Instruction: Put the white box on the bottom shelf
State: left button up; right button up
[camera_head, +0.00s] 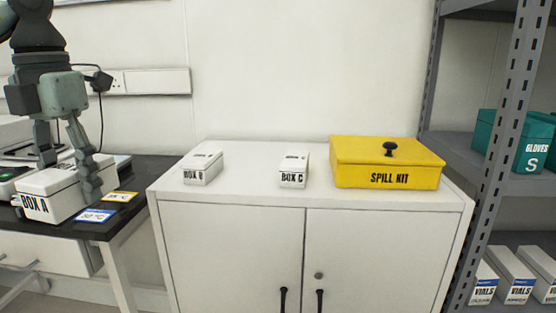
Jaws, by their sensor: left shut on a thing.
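A white box lettered BOX A (47,207) is at the left, over the black bench top (118,178). My left gripper (69,175) comes down from above and is shut on it, one finger on each side. I cannot tell whether the box rests on the bench or is slightly raised. Two smaller white boxes, BOX B (199,168) and BOX C (293,171), stand on the white cabinet (245,192). The grey shelf unit (507,185) is at the right; its lowest visible shelf holds white VIALS boxes (518,285). My right gripper is not in view.
A yellow SPILL KIT case (387,165) stands on the cabinet's right side, beside the shelf upright. A teal GLOVES box (520,142) sits on the shelf above the vials. Small blue (95,215) and yellow (120,197) labels lie on the bench. The cabinet top has free room between its items.

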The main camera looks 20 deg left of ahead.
pick_arm(q)
jog(key=w+f+m, duration=0.3)
jog(key=f+m, duration=0.2)
jog(key=shift+d+m+p, duration=0.15)
jog(key=shift+m+p, duration=0.15)
jog(key=shift+p, duration=0.1)
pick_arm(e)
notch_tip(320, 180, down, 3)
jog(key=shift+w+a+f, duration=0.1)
pick_arm(q)
jog(key=shift+w+d+f+m, duration=0.1)
jog(key=shift+w+f+m, duration=0.15)
jog(key=shift+f+m, duration=0.1)
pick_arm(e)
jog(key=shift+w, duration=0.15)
